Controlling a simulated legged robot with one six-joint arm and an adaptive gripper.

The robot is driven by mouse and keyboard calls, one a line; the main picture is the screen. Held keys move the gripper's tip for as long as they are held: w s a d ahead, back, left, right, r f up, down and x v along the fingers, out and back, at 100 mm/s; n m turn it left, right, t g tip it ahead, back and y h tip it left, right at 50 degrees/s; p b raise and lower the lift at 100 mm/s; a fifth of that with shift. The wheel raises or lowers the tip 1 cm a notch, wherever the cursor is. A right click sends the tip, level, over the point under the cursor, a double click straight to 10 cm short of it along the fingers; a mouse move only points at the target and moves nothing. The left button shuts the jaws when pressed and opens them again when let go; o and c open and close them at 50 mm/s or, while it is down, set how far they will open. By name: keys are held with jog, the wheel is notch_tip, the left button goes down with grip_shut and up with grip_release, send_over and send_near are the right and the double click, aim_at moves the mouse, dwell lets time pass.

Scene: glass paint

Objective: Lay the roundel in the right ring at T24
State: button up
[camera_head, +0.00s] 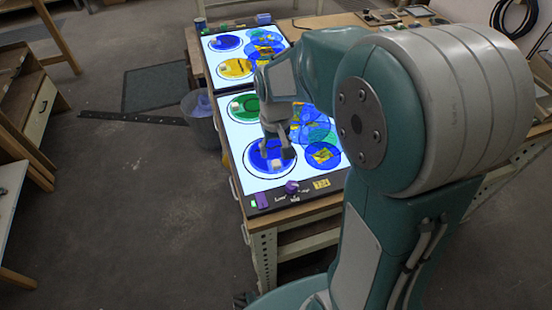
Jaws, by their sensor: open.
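My gripper (279,157) is open and points down over the near light table (236,142). It is over a blue roundel (260,163) that lies in the front dark ring, and it partly hides this roundel. Whether the fingers touch the glass I cannot tell. A green roundel (238,109) lies in the ring behind it. To the right, a cluster of overlapping blue and teal roundels (317,131), some with yellow patches, lies on the lit surface, partly behind my arm. A yellow label (321,184) is on the table's front edge; its writing is too small to read surely.
A far light table (212,82) holds a blue roundel (225,42), a yellow roundel (235,68) and another cluster. A purple knob (291,187) sits on the near front edge. A grey bin (199,112) stands left of the tables.

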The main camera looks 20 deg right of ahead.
jog(key=s+r+t, duration=0.3)
jog(key=s+r, duration=0.5)
jog(key=r, duration=0.4)
jog(key=s+t, duration=0.2)
jog(key=s, duration=0.6)
jog(key=shift+r+t, duration=0.3)
jog(key=shift+r, duration=0.05)
jog(key=shift+a, duration=0.1)
dwell(1.3)
